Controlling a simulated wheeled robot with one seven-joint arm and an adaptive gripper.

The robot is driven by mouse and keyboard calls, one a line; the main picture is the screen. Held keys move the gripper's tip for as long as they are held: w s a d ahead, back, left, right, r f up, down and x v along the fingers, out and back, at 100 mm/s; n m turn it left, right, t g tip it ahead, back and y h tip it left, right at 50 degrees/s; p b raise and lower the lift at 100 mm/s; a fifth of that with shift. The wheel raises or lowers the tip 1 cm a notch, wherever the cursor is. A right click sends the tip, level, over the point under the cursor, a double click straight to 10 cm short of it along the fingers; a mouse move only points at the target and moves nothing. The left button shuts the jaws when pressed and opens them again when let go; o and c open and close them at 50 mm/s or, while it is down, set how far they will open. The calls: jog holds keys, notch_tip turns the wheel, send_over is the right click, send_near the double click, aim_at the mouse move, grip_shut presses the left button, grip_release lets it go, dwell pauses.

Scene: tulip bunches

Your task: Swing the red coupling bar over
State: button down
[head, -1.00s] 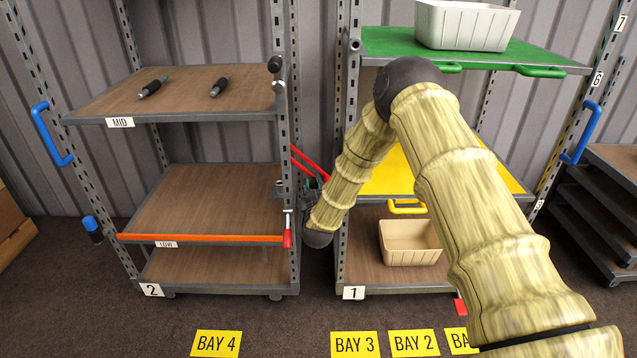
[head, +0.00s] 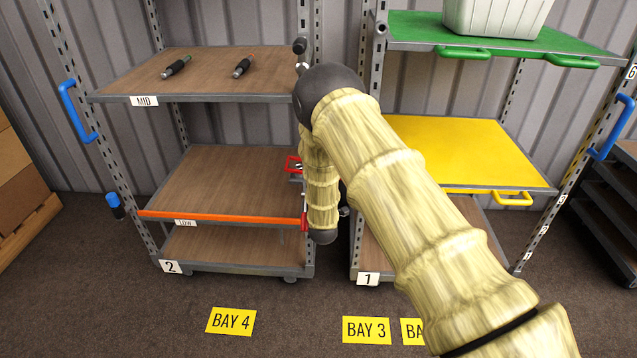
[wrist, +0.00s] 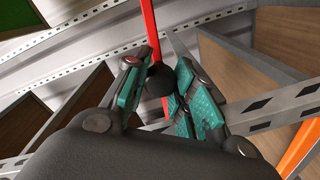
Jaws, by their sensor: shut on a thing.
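In the head view only a short red piece of the bar (head: 293,165) shows, beside trolley 2's right post. My forearm hides the rest of the bar and the gripper there. Trolley 2 (head: 125,98) stands at the left and trolley 1 (head: 520,188) at the right, with a narrow gap between them.
A red lever (head: 304,212) sits at the right end of trolley 2's orange shelf edge (head: 220,217). Two dark handles lie on the MID shelf. A white bin (head: 495,18) stands on trolley 1's green shelf (head: 410,30). Floor in front is clear around the BAY 4 label (head: 231,321).

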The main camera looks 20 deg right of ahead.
jog(key=shift+f, duration=0.2)
dwell(0.3)
jog(key=c, duration=1.1)
grip_release()
jog(key=shift+c, duration=0.2)
jog(key=shift+a, duration=0.1)
